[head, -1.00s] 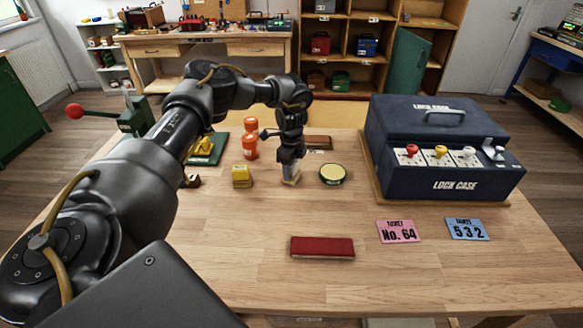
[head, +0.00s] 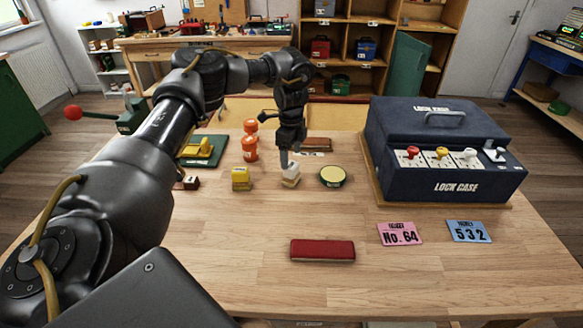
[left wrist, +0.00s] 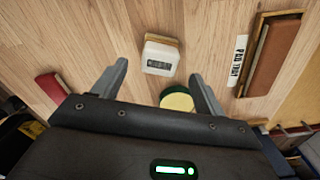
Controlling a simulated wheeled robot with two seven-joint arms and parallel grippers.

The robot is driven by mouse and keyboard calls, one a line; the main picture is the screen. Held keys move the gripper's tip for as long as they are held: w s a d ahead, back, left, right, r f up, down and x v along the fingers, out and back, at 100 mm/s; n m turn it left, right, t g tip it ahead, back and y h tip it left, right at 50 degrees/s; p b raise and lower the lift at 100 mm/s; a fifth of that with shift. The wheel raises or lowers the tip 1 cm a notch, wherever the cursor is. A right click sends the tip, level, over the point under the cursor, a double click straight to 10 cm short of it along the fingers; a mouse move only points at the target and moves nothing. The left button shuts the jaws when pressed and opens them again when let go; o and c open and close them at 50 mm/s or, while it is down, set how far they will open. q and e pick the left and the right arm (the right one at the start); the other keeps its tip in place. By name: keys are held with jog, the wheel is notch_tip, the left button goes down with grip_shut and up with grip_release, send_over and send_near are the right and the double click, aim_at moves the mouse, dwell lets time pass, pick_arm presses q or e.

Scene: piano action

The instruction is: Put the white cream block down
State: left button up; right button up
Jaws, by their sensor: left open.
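The white cream block (head: 290,174) stands on the wooden table, between a yellow block and a round tin. In the left wrist view the white block (left wrist: 160,55) shows a dark marked panel on its face and a tan edge, and lies just beyond the fingertips. My left gripper (head: 287,158) is above and slightly behind the block. Its two fingers (left wrist: 160,75) are spread apart with nothing between them, and the block appears free of them. My right gripper is not in view.
A yellow block (head: 241,179) stands left of the white block; a round tin (head: 333,176) stands close on its right. Orange containers (head: 250,148) are behind left. The dark blue lock case (head: 440,150) fills the right. A red pad (head: 322,250) lies in front, with clear table around it.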

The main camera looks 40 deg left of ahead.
aim_at(291, 164)
pick_arm(q)
jog(key=shift+r+p, duration=0.35)
jog(key=shift+r, duration=2.25)
